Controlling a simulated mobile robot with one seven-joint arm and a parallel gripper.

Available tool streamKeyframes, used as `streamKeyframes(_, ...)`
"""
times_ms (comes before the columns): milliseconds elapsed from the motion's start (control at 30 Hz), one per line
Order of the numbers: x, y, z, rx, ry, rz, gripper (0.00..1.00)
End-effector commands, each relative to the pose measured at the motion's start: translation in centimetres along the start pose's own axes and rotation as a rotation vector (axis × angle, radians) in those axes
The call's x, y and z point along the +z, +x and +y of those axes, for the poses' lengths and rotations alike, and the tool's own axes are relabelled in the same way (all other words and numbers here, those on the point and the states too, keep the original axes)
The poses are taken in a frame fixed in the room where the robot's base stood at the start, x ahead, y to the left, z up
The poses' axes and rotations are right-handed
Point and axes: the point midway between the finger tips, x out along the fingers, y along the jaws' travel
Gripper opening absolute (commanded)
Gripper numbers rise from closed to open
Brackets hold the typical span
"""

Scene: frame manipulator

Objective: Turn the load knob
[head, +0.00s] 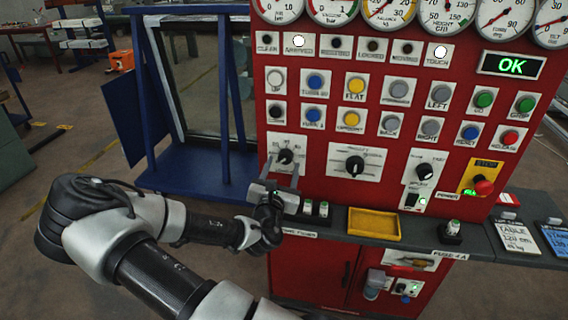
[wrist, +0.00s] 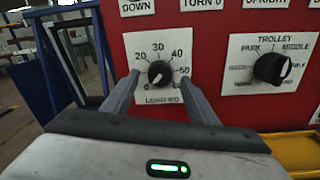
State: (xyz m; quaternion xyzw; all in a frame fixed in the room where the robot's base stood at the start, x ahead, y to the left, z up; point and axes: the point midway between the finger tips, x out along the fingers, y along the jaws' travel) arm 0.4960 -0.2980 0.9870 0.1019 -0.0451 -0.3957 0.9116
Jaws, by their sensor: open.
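The load knob (head: 286,156) is a small black dial on a white plate on the red panel. In the wrist view the load knob (wrist: 160,72) has numbers around it, 20, 30, 40 and 50 among them, and its white mark points to the lower left. My gripper (head: 283,168) is open in front of this plate. In the wrist view my gripper (wrist: 159,79) has one finger on each side of the knob, with gaps to both. I cannot tell whether the fingertips reach as deep as the knob.
A larger black trolley knob (head: 355,164) is to the right. Rows of buttons and lamps are above, with a green OK display (head: 511,65). Below is a grey ledge (head: 335,233) with a yellow tray (head: 374,226). A blue frame (head: 190,165) stands at the left.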

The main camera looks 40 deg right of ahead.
Motion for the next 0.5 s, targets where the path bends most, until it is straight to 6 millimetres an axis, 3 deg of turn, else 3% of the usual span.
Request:
streamKeyframes(200, 0.0, 2.6, -0.1, -0.002, 0.002, 0.0, 0.53)
streamKeyframes(500, 0.0, 3.2, 0.0, -0.001, 0.0, 0.001, 0.53)
